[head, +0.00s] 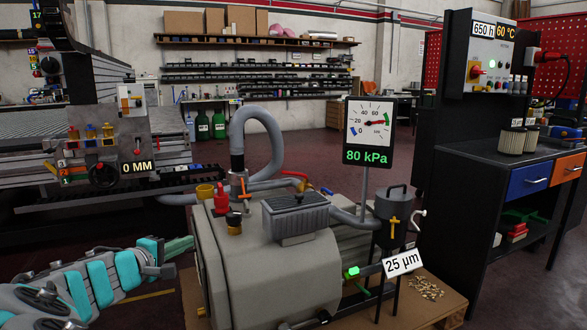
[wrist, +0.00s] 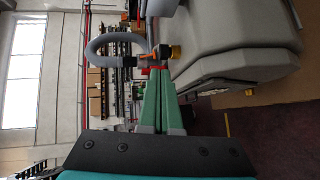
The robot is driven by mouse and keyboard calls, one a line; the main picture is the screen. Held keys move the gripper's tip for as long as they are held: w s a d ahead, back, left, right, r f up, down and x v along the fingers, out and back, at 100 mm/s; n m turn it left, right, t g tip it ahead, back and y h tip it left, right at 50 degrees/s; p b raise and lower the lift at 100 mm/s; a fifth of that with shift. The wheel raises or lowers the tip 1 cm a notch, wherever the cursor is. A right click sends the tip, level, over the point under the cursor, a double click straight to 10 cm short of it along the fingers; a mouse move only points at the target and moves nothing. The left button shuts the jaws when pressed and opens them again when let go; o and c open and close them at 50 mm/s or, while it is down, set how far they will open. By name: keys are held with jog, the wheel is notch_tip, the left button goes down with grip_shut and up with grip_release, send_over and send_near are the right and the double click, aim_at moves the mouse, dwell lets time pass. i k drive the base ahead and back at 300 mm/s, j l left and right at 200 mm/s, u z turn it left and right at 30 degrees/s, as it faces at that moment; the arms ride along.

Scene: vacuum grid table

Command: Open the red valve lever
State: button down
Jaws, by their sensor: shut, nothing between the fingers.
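A red lever-like bar (head: 293,174) lies nearly level above the pump, by the grey hose. A second red part, upright like a knob (head: 221,198), stands on the pump's top left. I cannot tell for certain which is the valve lever. My gripper (head: 191,242) is left of the pump body, below both red parts. Its green fingers are together and empty. In the wrist view my gripper (wrist: 157,76) points toward the hose fitting, with a small red patch (wrist: 158,68) just past the tips; whether they touch is unclear.
The grey pump (head: 270,265) stands on a wooden pallet (head: 440,297). A thick grey hose (head: 270,130) arches above it. A gauge panel (head: 367,135) reads 80 kPa. A dark filter canister (head: 391,215) is at right. A machine (head: 105,150) stands behind on the left.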

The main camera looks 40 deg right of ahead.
aim_at(295, 174)
jog(key=i+l, duration=0.15)
jog(key=l, duration=0.25)
jog(key=i+l, duration=0.2)
jog(key=l, duration=0.2)
jog(key=i+l, duration=0.15)
jog(key=l, duration=0.2)
jog(key=i+l, duration=0.2)
jog(key=l, duration=0.2)
jog(key=i+l, duration=0.15)
jog(key=l, duration=0.25)
